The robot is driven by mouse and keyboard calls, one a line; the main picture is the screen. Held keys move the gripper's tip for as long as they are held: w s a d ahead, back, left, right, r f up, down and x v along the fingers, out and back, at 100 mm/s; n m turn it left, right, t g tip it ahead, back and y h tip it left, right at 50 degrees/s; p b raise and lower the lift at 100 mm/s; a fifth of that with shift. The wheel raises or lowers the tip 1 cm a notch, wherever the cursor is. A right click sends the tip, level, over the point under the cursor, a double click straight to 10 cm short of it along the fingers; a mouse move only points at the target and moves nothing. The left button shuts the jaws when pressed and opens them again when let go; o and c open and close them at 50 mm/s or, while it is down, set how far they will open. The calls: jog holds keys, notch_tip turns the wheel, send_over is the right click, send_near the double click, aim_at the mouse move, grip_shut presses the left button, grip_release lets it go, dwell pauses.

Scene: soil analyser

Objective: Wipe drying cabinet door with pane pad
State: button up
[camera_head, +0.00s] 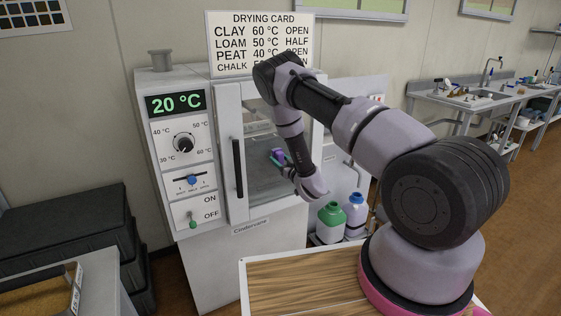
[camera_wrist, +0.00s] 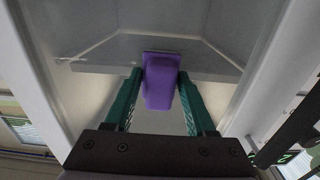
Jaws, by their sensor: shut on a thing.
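The drying cabinet (camera_head: 182,140) stands against the wall, with a white-framed door (camera_head: 228,150), a glass pane and a dark vertical handle. My gripper (camera_head: 283,160) is in front of the pane, shut on a purple pad. The purple pad (camera_wrist: 160,80) sits between the two green fingers (camera_wrist: 161,100) in the wrist view, its far edge against or close to the glass; I cannot tell whether it touches. In the head view the purple pad (camera_head: 277,154) shows small beside the fingers. A grey shelf (camera_wrist: 105,52) shows behind the glass.
A drying card (camera_head: 262,30) stands on the cabinet, partly hidden by my arm. A green bottle (camera_head: 331,222) and a white-blue bottle (camera_head: 356,215) stand low right of the cabinet. A wooden-topped table (camera_head: 290,285) is in front. Black cases (camera_head: 75,230) are stacked at left.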

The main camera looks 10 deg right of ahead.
jog(key=d, duration=0.2)
jog(key=w+d, duration=0.1)
jog(key=d, duration=0.1)
jog(key=shift+w, duration=0.15)
jog(key=shift+a, duration=0.1)
jog(key=shift+s+a+r, duration=0.1)
jog(key=shift+s+a, duration=0.15)
jog(key=shift+a, duration=0.8)
jog(key=shift+s+a, duration=0.2)
jog(key=shift+a, duration=0.8)
jog(key=shift+v, duration=2.65)
jog(key=shift+s+d, duration=0.2)
jog(key=shift+s, duration=0.15)
